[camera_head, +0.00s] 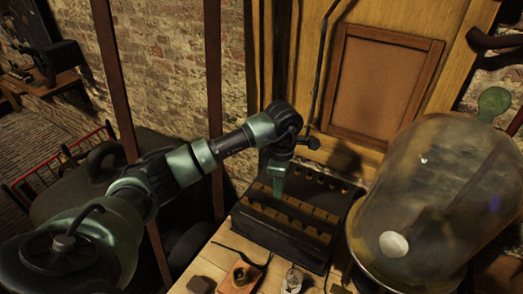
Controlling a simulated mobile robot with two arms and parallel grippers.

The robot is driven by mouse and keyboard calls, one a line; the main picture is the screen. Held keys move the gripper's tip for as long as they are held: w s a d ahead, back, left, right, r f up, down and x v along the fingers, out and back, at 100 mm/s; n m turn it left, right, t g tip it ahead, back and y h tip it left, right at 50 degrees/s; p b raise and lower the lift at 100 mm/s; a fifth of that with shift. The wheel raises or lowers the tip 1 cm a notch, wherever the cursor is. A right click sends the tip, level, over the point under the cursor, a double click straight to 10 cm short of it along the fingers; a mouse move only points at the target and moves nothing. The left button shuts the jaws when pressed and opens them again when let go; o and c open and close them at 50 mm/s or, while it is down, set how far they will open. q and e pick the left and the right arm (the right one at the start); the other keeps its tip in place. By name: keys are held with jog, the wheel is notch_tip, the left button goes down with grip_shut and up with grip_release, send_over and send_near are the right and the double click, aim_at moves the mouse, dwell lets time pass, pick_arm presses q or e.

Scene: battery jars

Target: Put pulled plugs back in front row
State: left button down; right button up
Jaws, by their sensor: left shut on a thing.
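A dark battery case (281,236) with rows of light brown cells stands on the wooden bench below the panelled door. Small dark plugs (318,180) show along its back row. The front row is dark, and its plugs and openings are too small to tell apart. My left gripper (278,189) points down over the left middle of the case, near the brown cell tops. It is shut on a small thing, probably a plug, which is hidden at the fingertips. I cannot tell whether that thing touches the case. My right gripper is not in view.
A large cloudy glass dome (432,190) stands close to the right of the case. A small wooden block (239,278) and a little glass jar (292,279) stand in front, with a dark cable nearby. A brick wall (165,75) rises behind at the left.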

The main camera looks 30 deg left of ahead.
pick_arm(q)
jog(key=shift+s+d+f+b, duration=0.15)
jog(key=shift+f+b, duration=0.5)
jog(key=shift+f, duration=0.8)
jog(key=shift+s+d+f+b, duration=0.1)
jog(key=shift+s+f+b, duration=0.15)
jog(key=shift+f+b, duration=0.8)
jog(key=shift+f+p, duration=0.35)
jog(key=shift+p, duration=0.1)
jog(key=shift+a+f+b, duration=0.1)
jog(key=shift+f+b, duration=0.45)
jog(key=shift+b, duration=0.05)
jog(key=shift+f+b, duration=0.75)
jog(key=shift+b, duration=0.25)
jog(key=c, duration=1.3)
grip_release()
